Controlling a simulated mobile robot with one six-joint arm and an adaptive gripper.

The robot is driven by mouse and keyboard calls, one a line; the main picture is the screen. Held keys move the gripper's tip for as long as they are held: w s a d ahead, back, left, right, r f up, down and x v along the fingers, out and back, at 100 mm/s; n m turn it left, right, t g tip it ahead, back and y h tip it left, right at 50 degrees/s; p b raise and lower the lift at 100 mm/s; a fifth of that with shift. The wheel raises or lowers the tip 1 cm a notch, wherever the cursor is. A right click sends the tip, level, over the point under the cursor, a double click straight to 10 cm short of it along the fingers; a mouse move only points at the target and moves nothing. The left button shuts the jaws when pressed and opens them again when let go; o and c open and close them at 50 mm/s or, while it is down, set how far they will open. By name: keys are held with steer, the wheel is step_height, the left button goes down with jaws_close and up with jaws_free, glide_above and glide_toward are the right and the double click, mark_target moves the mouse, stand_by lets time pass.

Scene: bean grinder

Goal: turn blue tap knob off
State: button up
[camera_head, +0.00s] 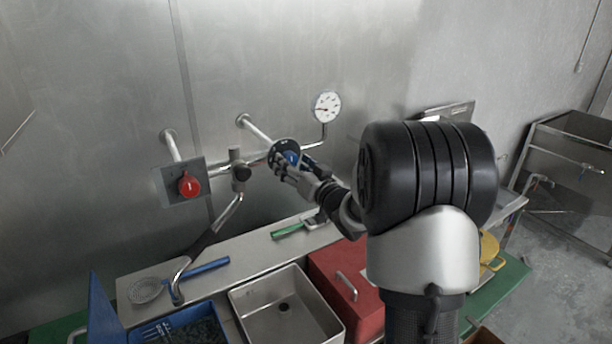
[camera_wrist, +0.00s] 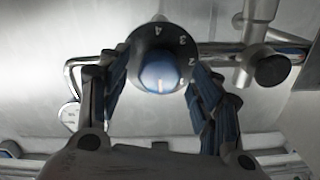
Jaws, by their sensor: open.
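The blue tap knob (camera_head: 291,158) sits on a round dark dial on the wall pipework, partly hidden by my gripper in the head view. In the wrist view the blue knob (camera_wrist: 163,73) has a light mark pointing toward the bottom of the picture, and the black dial (camera_wrist: 150,42) around it carries white numbers. My gripper (camera_head: 286,166) is at the knob. In the wrist view its open fingers (camera_wrist: 158,90) stand on either side of the knob and dial. I cannot tell whether they touch it.
A red knob (camera_head: 189,185) on a square plate is to the left. A black-capped valve and spout (camera_head: 240,172) stand close beside the blue knob. A pressure gauge (camera_head: 326,106) is above right. Below are a metal sink (camera_head: 250,291), a blue crate (camera_head: 96,306) and a red box (camera_head: 325,268).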

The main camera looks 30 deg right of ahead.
steer(key=s, duration=0.9)
steer(key=shift+s+d, duration=0.15)
steer(key=shift+s, duration=0.2)
steer(key=s+a+f+n+g+b, duration=0.1)
steer(key=s+a+g, duration=0.3)
steer(key=s, duration=0.6)
steer(key=s+a+f+n+g, duration=0.1)
steer(key=s+a+f+g, duration=0.3)
steer(key=s+a, duration=0.5)
steer(key=s+a+f+g+b, duration=0.1)
steer(key=s+a+g, duration=0.4)
steer(key=s, duration=0.7)
steer(key=shift+s+a+f+n+h+b, duration=0.35)
steer(key=shift+a+f, duration=0.4)
steer(key=shift+a, duration=0.25)
steer(key=shift+c, duration=0.3)
